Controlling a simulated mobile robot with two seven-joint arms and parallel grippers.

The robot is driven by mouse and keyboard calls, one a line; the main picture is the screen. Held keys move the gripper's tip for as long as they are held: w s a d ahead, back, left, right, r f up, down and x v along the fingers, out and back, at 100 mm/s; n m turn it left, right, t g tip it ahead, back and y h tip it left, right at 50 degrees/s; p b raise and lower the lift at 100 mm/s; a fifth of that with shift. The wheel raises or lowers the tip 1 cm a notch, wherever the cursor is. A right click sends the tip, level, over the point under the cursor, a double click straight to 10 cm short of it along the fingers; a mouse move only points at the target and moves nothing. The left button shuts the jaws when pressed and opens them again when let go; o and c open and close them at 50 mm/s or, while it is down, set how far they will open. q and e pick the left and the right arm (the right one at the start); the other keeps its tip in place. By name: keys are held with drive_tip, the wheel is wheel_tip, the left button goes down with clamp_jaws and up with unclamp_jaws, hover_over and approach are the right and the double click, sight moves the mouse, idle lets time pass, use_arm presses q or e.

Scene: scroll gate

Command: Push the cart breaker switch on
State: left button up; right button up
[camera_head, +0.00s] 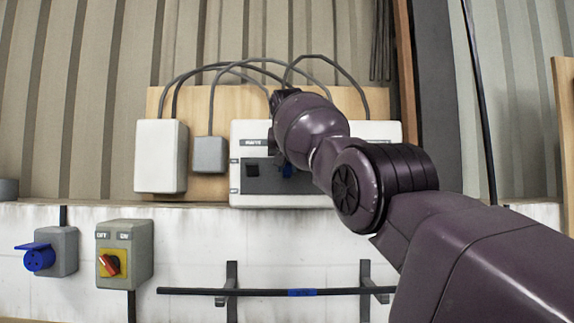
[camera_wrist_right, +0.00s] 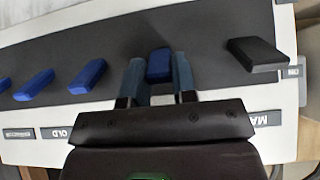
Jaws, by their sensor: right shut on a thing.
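The white breaker panel (camera_head: 244,135) is mounted on a wooden board, with a dark strip (camera_head: 265,182) across it. The right wrist view shows the dark strip (camera_wrist_right: 215,35) with a row of blue switches and one black switch (camera_wrist_right: 257,54). My right gripper (camera_wrist_right: 158,68) is shut on a blue switch (camera_wrist_right: 159,62), with a finger on each side of it. That switch is the blue one nearest the black switch. Its label is hidden by my gripper, so I cannot read whether it is the cart one. In the head view my right arm covers most of the panel's middle.
Other blue switches (camera_wrist_right: 88,76) stand beside the held one. Left of the panel are a white box (camera_head: 160,156) and a small grey box (camera_head: 209,154). Below are a blue socket (camera_head: 40,258) and a red rotary switch (camera_head: 109,265). A black bar (camera_head: 200,291) runs along the wall.

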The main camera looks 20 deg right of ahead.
drive_tip(key=shift+f, duration=0.2)
drive_tip(key=o, duration=0.9)
drive_tip(key=shift+s+r, duration=0.1)
use_arm(q)
drive_tip(key=shift+w+f+b, duration=0.35)
drive_tip(key=shift+b, duration=0.6)
use_arm(e)
drive_tip(key=v, duration=1.1)
use_arm(q)
drive_tip(key=shift+f, duration=0.1)
